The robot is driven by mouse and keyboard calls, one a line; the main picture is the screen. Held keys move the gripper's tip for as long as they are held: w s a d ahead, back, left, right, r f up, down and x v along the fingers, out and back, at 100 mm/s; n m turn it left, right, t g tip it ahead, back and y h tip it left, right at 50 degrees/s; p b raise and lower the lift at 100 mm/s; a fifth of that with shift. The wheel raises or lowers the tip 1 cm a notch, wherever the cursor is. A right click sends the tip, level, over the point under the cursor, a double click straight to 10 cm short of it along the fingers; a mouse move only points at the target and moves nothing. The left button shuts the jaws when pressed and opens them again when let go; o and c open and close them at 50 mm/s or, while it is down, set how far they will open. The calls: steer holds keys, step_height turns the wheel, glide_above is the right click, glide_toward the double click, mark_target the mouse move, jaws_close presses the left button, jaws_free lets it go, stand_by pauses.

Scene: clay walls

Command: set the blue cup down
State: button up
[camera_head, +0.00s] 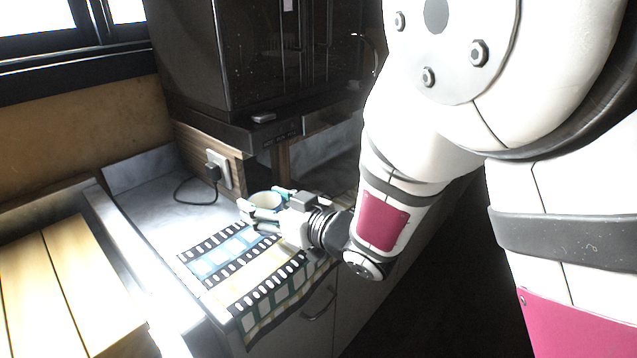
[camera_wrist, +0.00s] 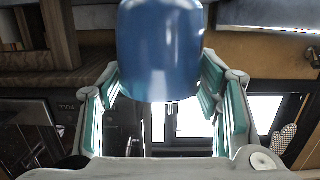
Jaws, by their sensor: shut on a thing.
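The blue cup (camera_wrist: 160,50) fills the upper middle of the wrist view, between the teal pads of my gripper (camera_wrist: 160,88). In the head view the cup (camera_head: 266,201) looks pale, with its open top facing up, and its lower part is hidden by the fingers. My gripper (camera_head: 262,208) is shut on the cup from the right, with a finger on each side. The cup appears over the counter, by the back edge of a film-strip patterned cloth (camera_head: 222,257). I cannot tell whether its base touches the surface.
A dark cabinet (camera_head: 190,60) stands behind the counter. A socket with a plugged-in black cord (camera_head: 196,203) is at the back left. Wooden boards (camera_head: 70,280) lie at the left. The grey counter (camera_head: 150,205) left of the cup is mostly clear.

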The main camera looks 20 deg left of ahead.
steer(key=shift+w+a, duration=0.3)
steer(key=shift+a, duration=0.1)
steer(key=shift+w+a+f+b, duration=0.1)
steer(key=shift+f+b, duration=0.1)
steer(key=shift+f, duration=0.7)
steer(key=shift+w+a+f+b, duration=0.1)
steer(key=shift+f+b, duration=0.1)
steer(key=shift+f, duration=0.7)
steer(key=shift+f, duration=0.15)
steer(key=o, duration=1.4)
steer(key=shift+c, duration=0.2)
steer(key=shift+s+d+r, duration=0.1)
steer(key=shift+d+r, duration=0.1)
steer(key=v, duration=1.1)
steer(key=shift+d+p, duration=0.3)
